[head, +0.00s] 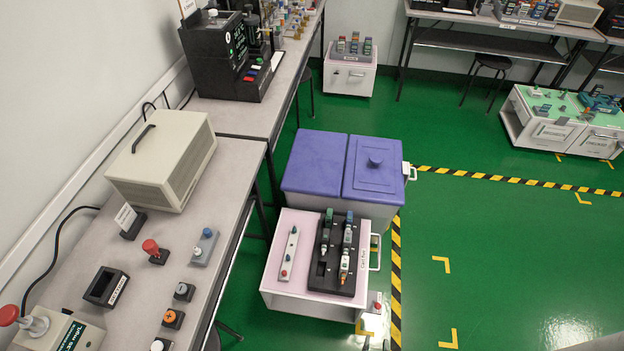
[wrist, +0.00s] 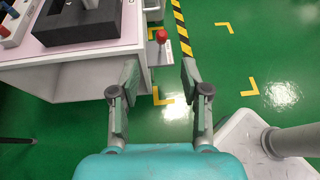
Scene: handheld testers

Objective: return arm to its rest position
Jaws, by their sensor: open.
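My gripper (wrist: 160,92) shows in the wrist view, with its two fingers spread apart and nothing between them. It hangs over the green floor, just in front of the pink-topped white cart (wrist: 110,50). A small post with a red knob (wrist: 161,36) stands at the cart's side, beyond the fingertips in the wrist view.
A grey bench (head: 225,205) with devices runs along the left wall. A purple-lidded bin (head: 317,160) stands behind the cart. Yellow-black tape (head: 500,180) marks the green floor, which is open to the right. A white cabinet (head: 548,128) stands at the far right.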

